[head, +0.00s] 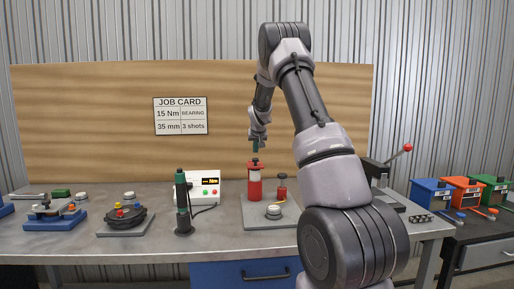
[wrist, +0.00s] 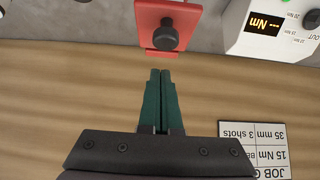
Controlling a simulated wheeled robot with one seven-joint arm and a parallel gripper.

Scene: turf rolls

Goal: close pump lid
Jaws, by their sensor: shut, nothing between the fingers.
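The red pump (head: 255,188) stands upright on a grey base plate (head: 262,222) on the bench. Its red top plate with a black knob shows in the wrist view (wrist: 179,17), just beyond my fingertips. I cannot tell from these views whether this lid is raised or seated. My gripper (head: 255,151) points down above the pump top. In the wrist view my gripper's (wrist: 161,72) dark green fingers are together and empty, with a small gap in the picture between their tips and the red plate.
A smaller red fitting (head: 282,189) and a round grey piece (head: 273,211) share the base plate. A white torque display box (head: 204,187) and a green-black tool (head: 182,200) stand to the left. A wooden back panel (head: 100,110) rises behind. My arm hides part of the bench's right side.

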